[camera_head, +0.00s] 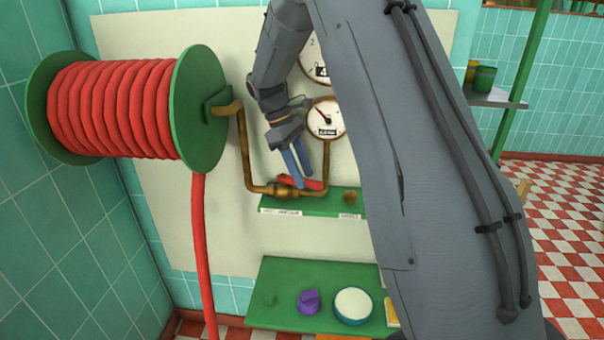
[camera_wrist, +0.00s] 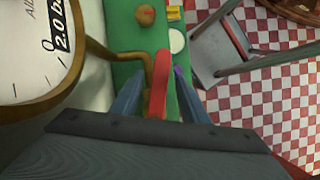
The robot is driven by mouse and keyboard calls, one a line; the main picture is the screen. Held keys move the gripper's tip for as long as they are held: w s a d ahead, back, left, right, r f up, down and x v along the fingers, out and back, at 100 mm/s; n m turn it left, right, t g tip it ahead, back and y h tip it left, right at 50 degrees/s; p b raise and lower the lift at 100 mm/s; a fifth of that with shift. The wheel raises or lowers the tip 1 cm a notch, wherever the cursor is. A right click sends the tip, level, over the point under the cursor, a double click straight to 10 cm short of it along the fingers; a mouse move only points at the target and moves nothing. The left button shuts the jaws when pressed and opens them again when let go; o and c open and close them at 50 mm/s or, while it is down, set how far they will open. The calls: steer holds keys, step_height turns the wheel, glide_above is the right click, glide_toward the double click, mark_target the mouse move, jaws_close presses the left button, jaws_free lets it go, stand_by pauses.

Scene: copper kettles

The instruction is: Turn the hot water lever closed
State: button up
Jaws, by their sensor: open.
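The red lever (camera_head: 315,184) sits on a brass pipe (camera_head: 250,165) just above a small green shelf, and in the head view it lies roughly level along the pipe. My gripper (camera_head: 298,168) is open and reaches down over the lever, with its blue fingers at the lever's near part. In the wrist view the red lever (camera_wrist: 161,75) shows between the two spread fingers of my gripper (camera_wrist: 157,88). Gaps show on both sides of it there. The valve body under the lever is partly hidden by the fingers.
A round gauge (camera_head: 326,118) hangs close above the pipe, and it fills the left of the wrist view (camera_wrist: 30,60). A red hose reel (camera_head: 110,108) stands at left. A lower green shelf (camera_head: 285,272) holds a purple knob (camera_head: 308,301) and a white-topped round thing (camera_head: 353,305).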

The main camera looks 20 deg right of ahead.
steer(key=b+v, duration=0.2)
steer(key=v, duration=0.5)
steer(key=shift+r, duration=0.25)
